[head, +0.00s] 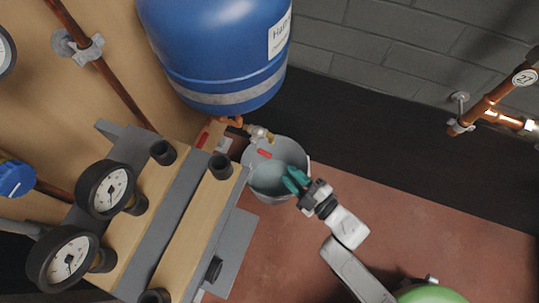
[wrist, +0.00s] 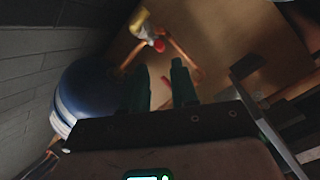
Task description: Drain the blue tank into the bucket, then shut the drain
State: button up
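The blue tank (head: 215,50) hangs at the top centre of the head view and shows at the left of the wrist view (wrist: 85,95). A brass drain valve (head: 258,132) sits below it, with a red handle (head: 264,154) that also shows in the wrist view (wrist: 158,45). The grey bucket (head: 253,183) stands on the floor under the valve. Its inside looks pale bluish; I cannot tell how much water it holds, and no stream shows clearly. My gripper (head: 292,178), with green fingers, is over the bucket's right side, apart from the handle. Its fingers (wrist: 158,72) are spread and empty.
A wooden panel with gauges (head: 108,188) and grey rails stands at the left. Copper pipes (head: 492,103) run along the wall at the right. A green rounded object (head: 430,294) is at the bottom. The reddish floor (head: 430,215) right of the bucket is clear.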

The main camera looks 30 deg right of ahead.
aim_at(265, 154)
jog(key=b+x, duration=0.2)
jog(key=x, duration=0.8)
jog(key=shift+w+a+b, duration=0.1)
jog(key=shift+w+b, duration=0.25)
jog(key=shift+c, duration=0.2)
grip_shut()
